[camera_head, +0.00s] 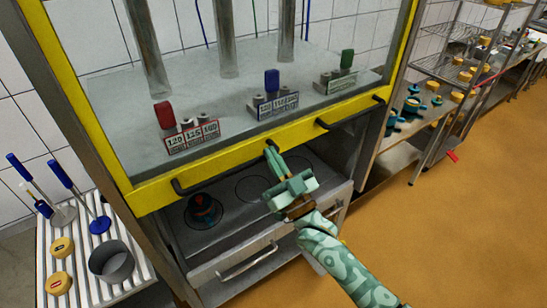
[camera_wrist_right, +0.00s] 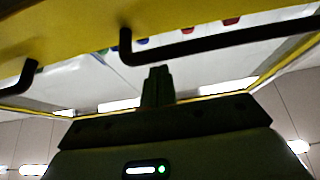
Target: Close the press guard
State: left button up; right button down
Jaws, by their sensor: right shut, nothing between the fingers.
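The press guard (camera_head: 205,181) is a clear pane in a yellow frame. Its lower bar hangs above the press bed (camera_head: 225,197), with an open gap beneath it. Two black handles sit on this bar, a left one (camera_head: 210,177) and a right one (camera_head: 350,112). My right gripper (camera_head: 272,148) is shut and empty, with its tips at the lower bar between the handles. Whether it touches the bar I cannot tell. In the right wrist view, the shut fingers (camera_wrist_right: 157,74) show below the yellow bar (camera_wrist_right: 75,30) and a black handle (camera_wrist_right: 205,46). My left gripper is not in view.
A dark mould (camera_head: 203,211) stands on the bed's left circle. A drawer front with a metal handle (camera_head: 247,262) lies below. Shelves (camera_head: 437,68) stand at right, beside open orange floor (camera_head: 470,220).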

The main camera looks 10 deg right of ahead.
jog(key=shift+f, duration=0.2)
pick_arm(q)
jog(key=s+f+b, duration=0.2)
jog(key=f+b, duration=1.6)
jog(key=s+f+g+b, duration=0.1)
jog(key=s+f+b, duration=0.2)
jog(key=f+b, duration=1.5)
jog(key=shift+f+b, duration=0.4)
jog(key=shift+b, duration=0.05)
pick_arm(e)
notch_tip(320, 180, down, 46)
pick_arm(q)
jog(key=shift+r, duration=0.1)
pick_arm(e)
jog(key=shift+r, duration=0.1)
